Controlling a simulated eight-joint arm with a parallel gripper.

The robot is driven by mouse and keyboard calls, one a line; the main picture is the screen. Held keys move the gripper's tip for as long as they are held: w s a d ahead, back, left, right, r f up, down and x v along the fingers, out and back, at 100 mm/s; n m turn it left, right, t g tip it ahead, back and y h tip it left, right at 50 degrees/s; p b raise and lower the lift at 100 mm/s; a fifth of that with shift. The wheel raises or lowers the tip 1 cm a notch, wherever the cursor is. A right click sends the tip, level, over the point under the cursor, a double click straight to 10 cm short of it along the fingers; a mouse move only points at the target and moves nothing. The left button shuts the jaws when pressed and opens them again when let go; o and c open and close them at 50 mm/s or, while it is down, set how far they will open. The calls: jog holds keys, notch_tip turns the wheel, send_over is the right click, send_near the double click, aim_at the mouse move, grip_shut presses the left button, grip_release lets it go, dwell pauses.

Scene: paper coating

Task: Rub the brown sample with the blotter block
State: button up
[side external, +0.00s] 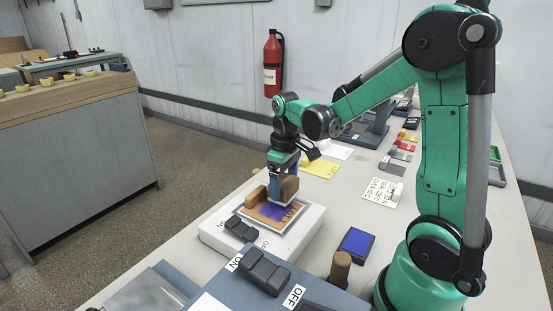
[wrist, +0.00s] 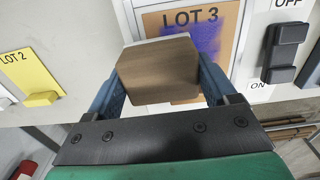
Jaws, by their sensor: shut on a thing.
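The brown sample (side external: 270,212) lies on a white switch box. It bears a blue-violet patch, and in the wrist view the sample (wrist: 238,14) shows the print "LOT 3". My gripper (side external: 284,188) is shut on the wooden blotter block (side external: 290,189), low over the sample's far part. In the wrist view the block (wrist: 158,70) sits between my gripper's (wrist: 158,88) two blue fingers and covers part of the sample and patch. The block's underside is hidden, so I cannot tell whether it touches the sample.
The white box (side external: 308,229) has a dark rocker switch (side external: 241,229) in front. A blue ink pad (side external: 356,242) and a wooden-handled tool (side external: 340,268) stand to the right. A yellow card (side external: 320,169), marked "LOT 2" in the wrist view (wrist: 28,72), lies behind. Bare table lies between.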

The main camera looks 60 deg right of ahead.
aim_at(265, 219)
jog(key=shift+f, duration=0.8)
jog(key=shift+a, duration=0.9)
jog(key=shift+c, duration=0.5)
jog(key=shift+a+r, duration=0.15)
jog(key=shift+a, duration=2.45)
jog(key=shift+d, duration=3.6)
notch_tip(265, 219, up, 3)
jog(key=shift+a+r, duration=0.1)
jog(key=shift+r, duration=2.45)
